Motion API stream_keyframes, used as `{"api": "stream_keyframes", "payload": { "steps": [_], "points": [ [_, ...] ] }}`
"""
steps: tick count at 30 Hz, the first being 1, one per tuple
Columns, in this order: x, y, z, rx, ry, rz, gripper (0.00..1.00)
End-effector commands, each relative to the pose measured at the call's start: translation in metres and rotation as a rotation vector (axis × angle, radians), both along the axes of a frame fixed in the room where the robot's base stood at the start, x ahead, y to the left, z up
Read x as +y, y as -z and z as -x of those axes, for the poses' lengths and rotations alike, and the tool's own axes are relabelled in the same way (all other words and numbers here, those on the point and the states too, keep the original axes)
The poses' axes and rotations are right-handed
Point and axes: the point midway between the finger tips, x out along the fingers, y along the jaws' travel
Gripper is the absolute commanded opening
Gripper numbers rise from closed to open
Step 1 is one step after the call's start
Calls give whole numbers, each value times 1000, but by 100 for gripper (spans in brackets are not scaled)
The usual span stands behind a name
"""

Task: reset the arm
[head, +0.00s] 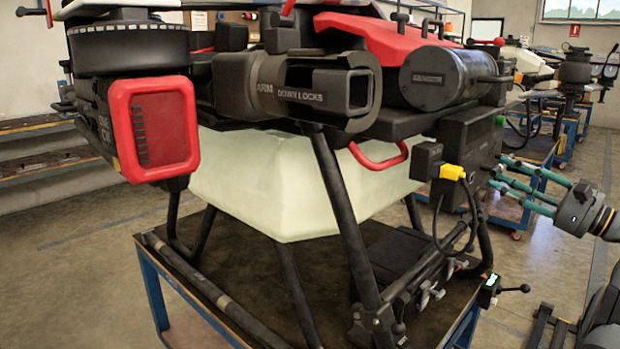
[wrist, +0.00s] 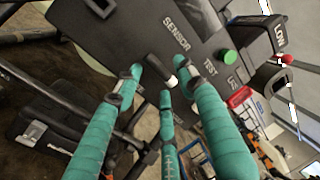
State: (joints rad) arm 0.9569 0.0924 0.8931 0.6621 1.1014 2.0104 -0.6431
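My gripper (head: 500,172) is at the right of the head view, its teal fingers pointing left toward the drone's dark side box (head: 467,150). The fingers look spread and empty, with a small gap to the box, though exact contact is hard to judge. In the wrist view the teal fingers of my gripper (wrist: 150,80) reach up toward a dark panel marked SENSOR TEST (wrist: 150,35). A small black switch with a pale band (wrist: 182,68) sits by the right fingertip; I cannot tell whether they touch. A green button (wrist: 228,56) lies to its right.
The spray drone (head: 300,180) stands on a blue-framed table (head: 160,305). A yellow connector (head: 453,172) and looping black cable hang beside the gripper. A small box with a lever (head: 489,290) is at the table's right edge. Another bench (head: 530,212) stands behind my fingers.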

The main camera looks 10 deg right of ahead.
Motion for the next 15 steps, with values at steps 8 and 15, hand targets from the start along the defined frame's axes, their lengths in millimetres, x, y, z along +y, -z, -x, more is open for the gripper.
{"api": "stream_keyframes", "payload": {
  "steps": [8, 15],
  "points": [
    [3, -1, -4, 13, 0, -20, 39],
    [3, -1, -4, 13, 1, -17, 39]
  ]
}}
